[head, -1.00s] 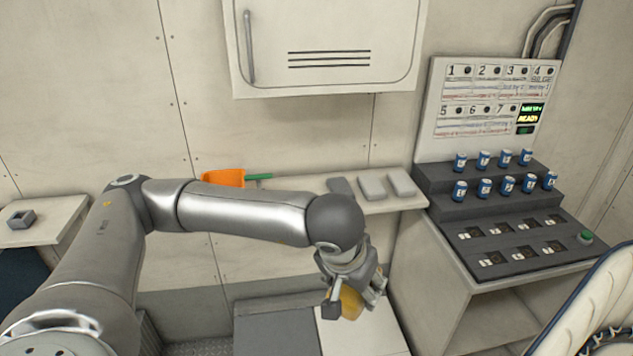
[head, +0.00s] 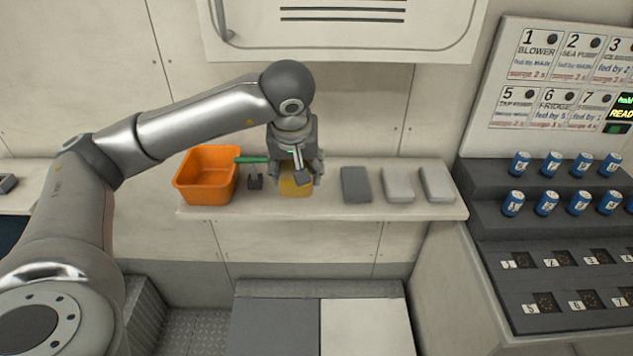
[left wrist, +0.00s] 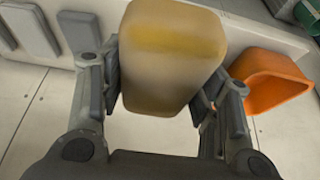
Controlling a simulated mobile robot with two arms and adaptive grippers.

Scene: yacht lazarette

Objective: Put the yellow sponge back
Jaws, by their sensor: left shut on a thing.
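The yellow sponge (head: 297,188) is at the shelf in the head view, between the fingers of my left gripper (head: 300,182). In the left wrist view the sponge (left wrist: 170,55) fills the space between the two fingers (left wrist: 160,85), which are shut on it. Part of the sponge is hidden by the gripper in the head view. I cannot tell whether it touches the shelf (head: 330,211). My right gripper is not in view.
An orange tub (head: 207,190) and a green-handled brush (head: 255,178) are left of the sponge. A dark grey pad (head: 356,184) and two light grey pads (head: 398,184) lie to the right. A wall cabinet (head: 340,35) hangs above. A panel with blue cylinders (head: 548,200) stands at far right.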

